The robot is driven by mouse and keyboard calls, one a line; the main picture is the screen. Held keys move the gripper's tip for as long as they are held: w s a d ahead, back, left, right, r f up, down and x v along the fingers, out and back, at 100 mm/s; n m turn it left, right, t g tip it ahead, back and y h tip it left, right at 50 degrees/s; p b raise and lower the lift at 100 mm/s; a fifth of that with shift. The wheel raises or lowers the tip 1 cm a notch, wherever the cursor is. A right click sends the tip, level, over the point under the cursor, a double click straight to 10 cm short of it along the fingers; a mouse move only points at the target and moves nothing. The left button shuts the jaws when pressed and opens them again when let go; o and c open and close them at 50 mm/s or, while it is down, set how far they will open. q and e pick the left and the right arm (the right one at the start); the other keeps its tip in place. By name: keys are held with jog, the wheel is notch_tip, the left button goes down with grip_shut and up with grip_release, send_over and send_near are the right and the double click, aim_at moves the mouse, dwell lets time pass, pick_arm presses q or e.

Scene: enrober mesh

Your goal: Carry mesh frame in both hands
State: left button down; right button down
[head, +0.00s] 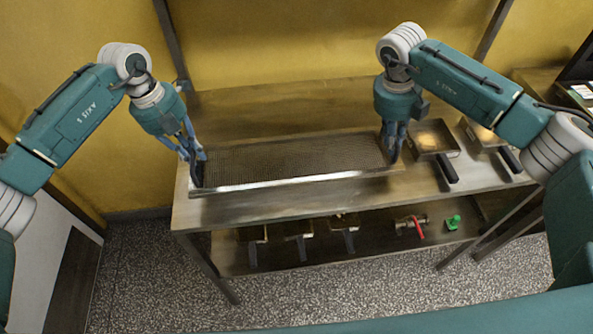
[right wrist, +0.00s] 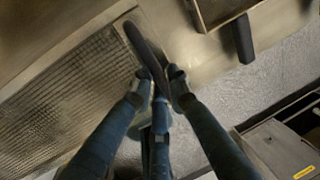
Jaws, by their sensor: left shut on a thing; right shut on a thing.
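The mesh frame (head: 295,180) is a long rectangular tray with a metal rim and a fine mesh. In the head view it lies level at the table top, between my two grippers; I cannot tell whether it touches the table. My left gripper (head: 196,160) is shut on its left end. My right gripper (head: 393,150) is shut on its right end. In the right wrist view the fingers of my right gripper (right wrist: 162,82) close around a dark handle (right wrist: 146,55) at the end of the mesh frame (right wrist: 70,105). The left handle is mostly hidden by the fingers.
The metal table (head: 290,212) stands against a yellow wall. Two square pans with dark handles, one nearer (head: 434,138) and one farther (head: 484,135), sit right of the frame. The lower shelf (head: 375,254) holds several pans, a red-handled valve (head: 411,226) and a green item (head: 453,222). Speckled floor lies in front.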

pick_arm(q)
jog(key=shift+f, duration=0.1)
pick_arm(e)
jog(key=shift+d+f, duration=0.1)
jog(key=shift+d, duration=0.05)
